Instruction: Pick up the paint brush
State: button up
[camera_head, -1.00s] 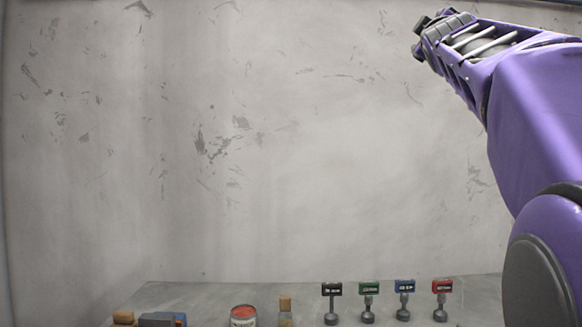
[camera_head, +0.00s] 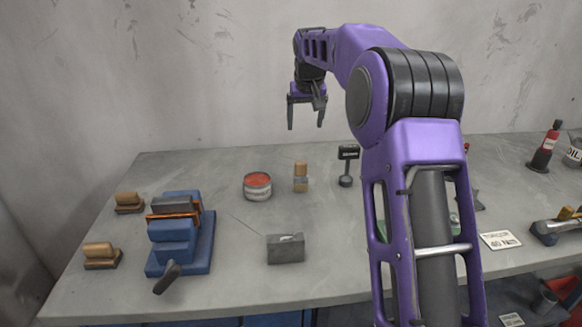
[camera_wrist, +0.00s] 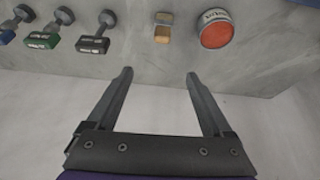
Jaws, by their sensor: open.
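The paint brush (camera_head: 301,177) has a wooden handle and a pale lower part. My gripper (camera_head: 306,125) is open and empty, pointing down above the bench near the back wall. In the wrist view my gripper's two fingers (camera_wrist: 159,76) are spread wide.
The grey bench (camera_head: 215,290) holds a blue vise (camera_head: 178,238) at left, wooden-handled blocks and a grey box (camera_head: 286,248). My arm hides part of the bench's right side.

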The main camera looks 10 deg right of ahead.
send_near(301, 162)
jog(key=shift+g, duration=0.3)
jog(key=x, duration=0.5)
jog(key=shift+a, duration=0.3)
jog(key=shift+d+x, duration=0.1)
jog(key=shift+x, duration=1.2)
jog(key=shift+d+x, duration=0.15)
jog(key=shift+x, duration=1.15)
jog(key=shift+w+r, duration=0.1)
jog(key=shift+w, duration=0.05)
grip_shut()
